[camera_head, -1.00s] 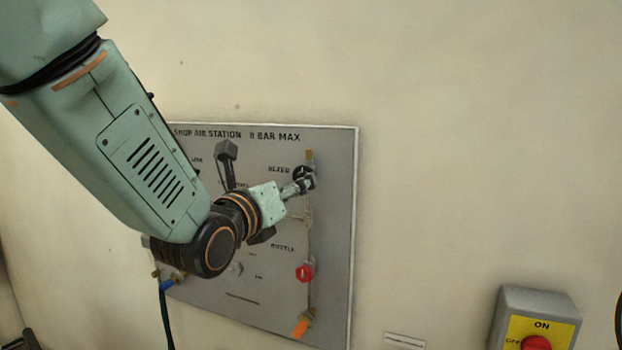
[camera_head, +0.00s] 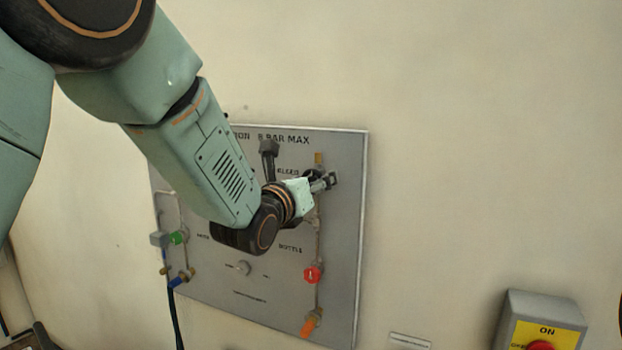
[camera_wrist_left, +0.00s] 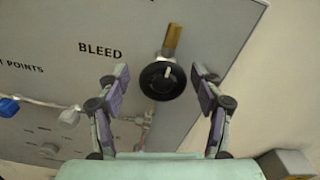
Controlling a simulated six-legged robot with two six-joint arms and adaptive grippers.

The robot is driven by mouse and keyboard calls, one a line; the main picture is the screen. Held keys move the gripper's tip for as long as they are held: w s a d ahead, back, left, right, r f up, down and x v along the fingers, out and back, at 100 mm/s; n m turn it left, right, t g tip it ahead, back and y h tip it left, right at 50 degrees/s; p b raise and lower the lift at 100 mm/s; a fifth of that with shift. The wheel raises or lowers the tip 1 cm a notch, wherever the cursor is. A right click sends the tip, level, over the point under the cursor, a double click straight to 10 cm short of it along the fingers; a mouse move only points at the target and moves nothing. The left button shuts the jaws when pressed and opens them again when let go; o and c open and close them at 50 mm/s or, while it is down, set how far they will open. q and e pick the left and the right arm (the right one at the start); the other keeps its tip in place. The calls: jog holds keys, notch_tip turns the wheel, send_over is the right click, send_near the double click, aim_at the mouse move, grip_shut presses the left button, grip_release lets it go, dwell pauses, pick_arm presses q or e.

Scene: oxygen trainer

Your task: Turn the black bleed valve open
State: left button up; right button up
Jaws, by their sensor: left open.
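The black bleed valve (camera_wrist_left: 162,80) is a round black knob with a pale pointer mark, below a brass fitting (camera_wrist_left: 172,40) on the grey panel. In the left wrist view it lies between the two spread fingers of my left gripper (camera_wrist_left: 160,88), with a gap on each side. The word BLEED is printed to its left. In the head view my left gripper (camera_head: 328,181) is at the upper right of the panel (camera_head: 345,230) and largely hides the valve. My right gripper is not in view.
A red valve (camera_head: 312,274) and an orange fitting (camera_head: 308,327) sit lower on the same pipe. Green (camera_head: 178,237) and blue (camera_head: 178,282) fittings are at the panel's left.

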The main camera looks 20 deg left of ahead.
pick_arm(q)
jog(key=shift+w+d, duration=0.2)
jog(key=shift+d, duration=0.1)
jog(key=shift+c, duration=0.6)
jog(key=shift+s+a, duration=0.2)
jog(key=c, duration=0.5)
jog(key=shift+d, duration=0.1)
jog(key=c, duration=0.5)
jog(key=shift+c, duration=0.2)
